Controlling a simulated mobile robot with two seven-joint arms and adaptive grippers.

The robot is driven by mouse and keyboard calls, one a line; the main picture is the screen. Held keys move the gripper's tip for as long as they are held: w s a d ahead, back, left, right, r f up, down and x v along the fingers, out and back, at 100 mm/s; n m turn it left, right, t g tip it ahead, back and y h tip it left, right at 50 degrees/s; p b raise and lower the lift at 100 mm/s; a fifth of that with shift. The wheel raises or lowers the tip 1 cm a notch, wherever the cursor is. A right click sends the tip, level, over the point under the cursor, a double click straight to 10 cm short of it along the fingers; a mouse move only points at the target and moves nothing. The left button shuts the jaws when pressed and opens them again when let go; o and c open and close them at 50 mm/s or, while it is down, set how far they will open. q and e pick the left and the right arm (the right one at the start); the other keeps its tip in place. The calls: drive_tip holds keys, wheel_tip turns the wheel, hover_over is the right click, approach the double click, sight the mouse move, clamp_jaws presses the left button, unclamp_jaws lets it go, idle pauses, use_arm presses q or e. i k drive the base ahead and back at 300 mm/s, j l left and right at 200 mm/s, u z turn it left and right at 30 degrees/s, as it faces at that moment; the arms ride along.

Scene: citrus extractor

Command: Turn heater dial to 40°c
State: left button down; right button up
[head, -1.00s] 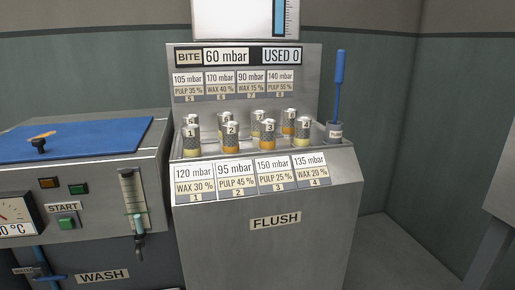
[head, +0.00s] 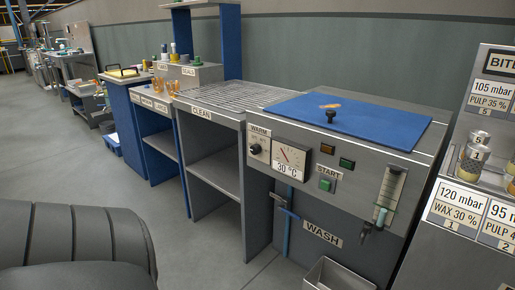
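The heater dial (head: 255,149) is a small dark knob under the WARM label on the left of the grey wash unit's front panel. Fine marks around it are too small to read. Next to it on the right is a white temperature gauge (head: 291,159) with a needle and a readout of 30 °C. The wash unit (head: 375,165) has a blue lid with a black knob on top. Neither of my grippers is in view, and nothing touches the dial.
A green START button (head: 326,185) and a flow tube (head: 389,196) sit right of the gauge. A blue pipe (head: 288,220) runs below it. A grey bin (head: 338,275) stands on the floor below the WASH label. Open floor (head: 200,245) lies in front, left of the unit.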

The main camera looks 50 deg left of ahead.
sight(255, 149)
drive_tip(key=u, duration=1.65)
